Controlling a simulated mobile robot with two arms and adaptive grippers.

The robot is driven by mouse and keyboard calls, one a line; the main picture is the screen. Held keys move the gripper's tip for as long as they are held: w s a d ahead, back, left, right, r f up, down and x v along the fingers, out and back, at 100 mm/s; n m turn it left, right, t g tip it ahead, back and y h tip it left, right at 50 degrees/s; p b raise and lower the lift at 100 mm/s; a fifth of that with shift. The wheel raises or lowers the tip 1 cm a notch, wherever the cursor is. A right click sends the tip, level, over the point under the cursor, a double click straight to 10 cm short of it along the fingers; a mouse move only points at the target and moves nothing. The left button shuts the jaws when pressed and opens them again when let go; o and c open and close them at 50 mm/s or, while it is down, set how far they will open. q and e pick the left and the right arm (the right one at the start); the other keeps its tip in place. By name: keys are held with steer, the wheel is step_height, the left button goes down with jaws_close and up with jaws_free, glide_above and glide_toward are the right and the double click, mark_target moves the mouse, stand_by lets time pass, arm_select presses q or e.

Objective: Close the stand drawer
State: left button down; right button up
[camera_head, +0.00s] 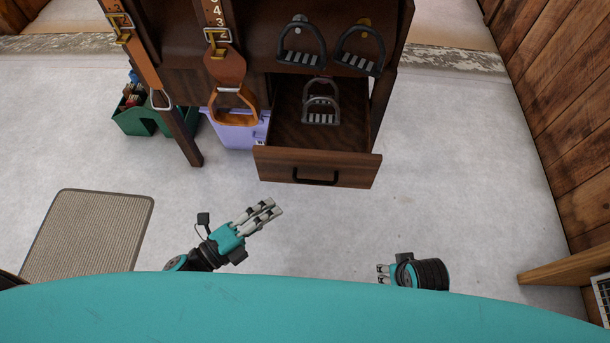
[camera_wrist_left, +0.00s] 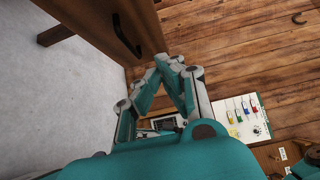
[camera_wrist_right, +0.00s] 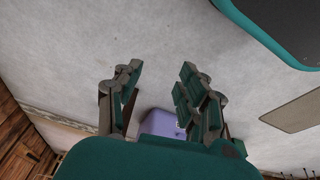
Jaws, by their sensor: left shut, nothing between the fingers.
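The dark wooden stand (camera_head: 183,42) is at the top of the head view. Its drawer (camera_head: 275,167) is pulled out toward me, with a black handle (camera_head: 316,180) on its front. Metal stirrups (camera_head: 321,118) lie inside it. My left gripper (camera_head: 276,206) is shut and empty, in front of and below the drawer's left side, seemingly apart from it. The left wrist view shows its closed fingertips (camera_wrist_left: 170,62) beside the drawer front (camera_wrist_left: 95,18) and handle (camera_wrist_left: 127,38). My right gripper (camera_head: 380,273) is low and right of the drawer; its fingers (camera_wrist_right: 160,75) are apart and empty.
Stirrups and leather straps (camera_head: 226,65) hang on the stand's front. A purple bin (camera_head: 235,135) and a green caddy (camera_head: 136,120) stand at lower left of the stand. A beige mat (camera_head: 90,235) lies at left. The floor right of the drawer is clear up to the wooden wall (camera_head: 565,90).

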arm_select(q)
glide_toward(322, 158)
steer(key=d, duration=0.3)
steer(key=w, duration=0.3)
steer(key=shift+w+d, duration=0.2)
steer(key=shift+w, duration=0.05)
arm_select(e)
step_height(322, 158, up, 2)
steer(key=shift+w+r, duration=0.1)
